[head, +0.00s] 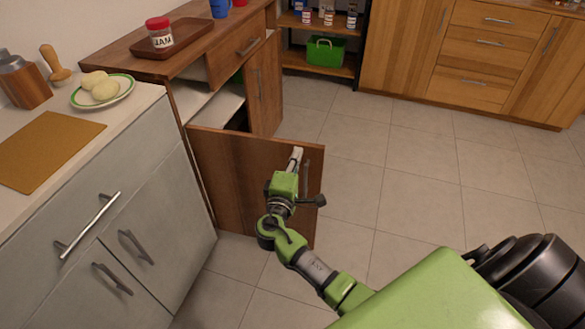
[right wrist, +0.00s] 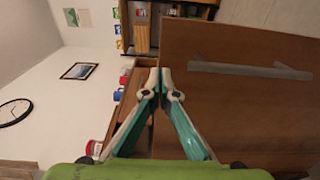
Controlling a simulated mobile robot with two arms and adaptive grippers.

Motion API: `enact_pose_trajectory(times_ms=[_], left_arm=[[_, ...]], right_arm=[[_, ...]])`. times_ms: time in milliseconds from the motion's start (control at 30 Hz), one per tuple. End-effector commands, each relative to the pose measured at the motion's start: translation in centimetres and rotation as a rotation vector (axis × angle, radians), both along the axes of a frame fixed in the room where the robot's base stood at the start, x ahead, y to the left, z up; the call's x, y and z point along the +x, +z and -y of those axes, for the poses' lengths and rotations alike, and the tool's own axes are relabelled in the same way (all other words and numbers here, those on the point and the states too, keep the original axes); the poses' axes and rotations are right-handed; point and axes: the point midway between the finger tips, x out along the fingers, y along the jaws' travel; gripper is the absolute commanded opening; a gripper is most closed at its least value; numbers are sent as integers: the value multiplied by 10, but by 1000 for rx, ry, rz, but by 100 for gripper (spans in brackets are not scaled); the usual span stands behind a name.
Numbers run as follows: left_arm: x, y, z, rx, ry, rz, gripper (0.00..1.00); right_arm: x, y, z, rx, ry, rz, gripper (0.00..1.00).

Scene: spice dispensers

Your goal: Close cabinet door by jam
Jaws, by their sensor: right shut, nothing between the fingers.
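The brown cabinet door (head: 235,160) stands swung open below the counter that holds the jam jar (head: 159,33). Its grey handle (head: 307,180) is near the free edge. My right gripper (head: 297,152) is shut and empty, with its fingertips at the upper part of the door near that edge. In the right wrist view, the shut fingers (right wrist: 160,72) overlap the edge of the door (right wrist: 235,40); I cannot tell whether they touch it. The handle (right wrist: 250,70) lies to their right there. My left gripper is in neither view.
The jam stands on a brown tray (head: 190,42) on the wooden counter. A drawer (head: 238,57) above the cabinet sticks out. Grey cabinets (head: 150,200) stand at the left. A shelf with a green bin (head: 326,51) is at the back. The tiled floor (head: 410,170) to the right is clear.

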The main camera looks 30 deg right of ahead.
Motion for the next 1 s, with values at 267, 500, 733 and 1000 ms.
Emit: enact_pose_trajectory(times_ms=[267,500,733,1000], left_arm=[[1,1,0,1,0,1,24],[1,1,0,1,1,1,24],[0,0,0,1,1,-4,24],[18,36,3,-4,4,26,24]], right_arm=[[11,0,11,-1,1,-1,0],[11,0,10,-1,1,-1,0],[14,-1,16,-1,14,0,0],[35,-2,39,-4,95,0,0]])
